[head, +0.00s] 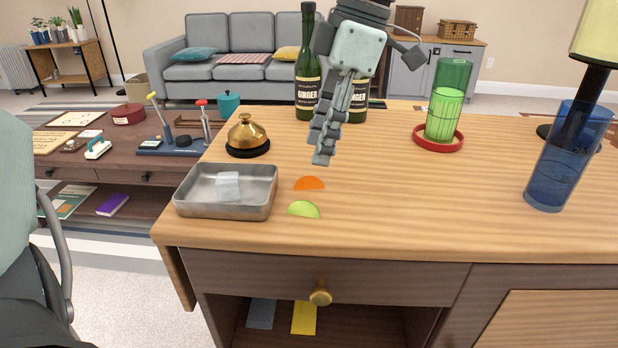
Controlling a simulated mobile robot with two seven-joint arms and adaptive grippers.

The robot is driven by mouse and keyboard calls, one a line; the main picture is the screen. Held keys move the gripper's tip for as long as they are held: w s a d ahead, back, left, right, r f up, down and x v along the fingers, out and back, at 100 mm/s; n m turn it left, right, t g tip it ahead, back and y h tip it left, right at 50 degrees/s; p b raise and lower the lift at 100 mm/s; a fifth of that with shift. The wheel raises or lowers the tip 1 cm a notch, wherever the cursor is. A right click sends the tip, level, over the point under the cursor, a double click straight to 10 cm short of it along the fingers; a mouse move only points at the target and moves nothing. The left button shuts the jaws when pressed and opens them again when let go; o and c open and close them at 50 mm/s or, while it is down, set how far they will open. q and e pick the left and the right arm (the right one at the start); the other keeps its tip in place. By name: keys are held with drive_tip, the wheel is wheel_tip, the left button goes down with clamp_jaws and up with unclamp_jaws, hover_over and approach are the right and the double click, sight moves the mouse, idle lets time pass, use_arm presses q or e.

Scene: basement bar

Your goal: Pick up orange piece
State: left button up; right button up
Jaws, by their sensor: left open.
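An orange piece (309,183), a thin half-round slice, lies flat on the wooden counter. A green lime piece (304,209) lies just in front of it, nearer the counter's front edge. My left gripper (323,158) is open and empty, fingers pointing down, seen nearly edge-on. In the picture its tips are just above and slightly right of the orange piece, apart from it; their height over the counter is hard to tell. My right gripper is not in view.
A metal tray (190,209) with a clear ice cube (228,186) stands left of the slices. A brass bell (247,134), ginger bottles (307,70), a green glass (447,95) on a red coaster (456,145) and a blue glass (560,165) surround it. The counter's middle right (430,205) is clear.

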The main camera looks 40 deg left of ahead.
sight(308, 179)
use_arm(q)
drive_tip(key=x, duration=0.5)
drive_tip(key=c, duration=0.9)
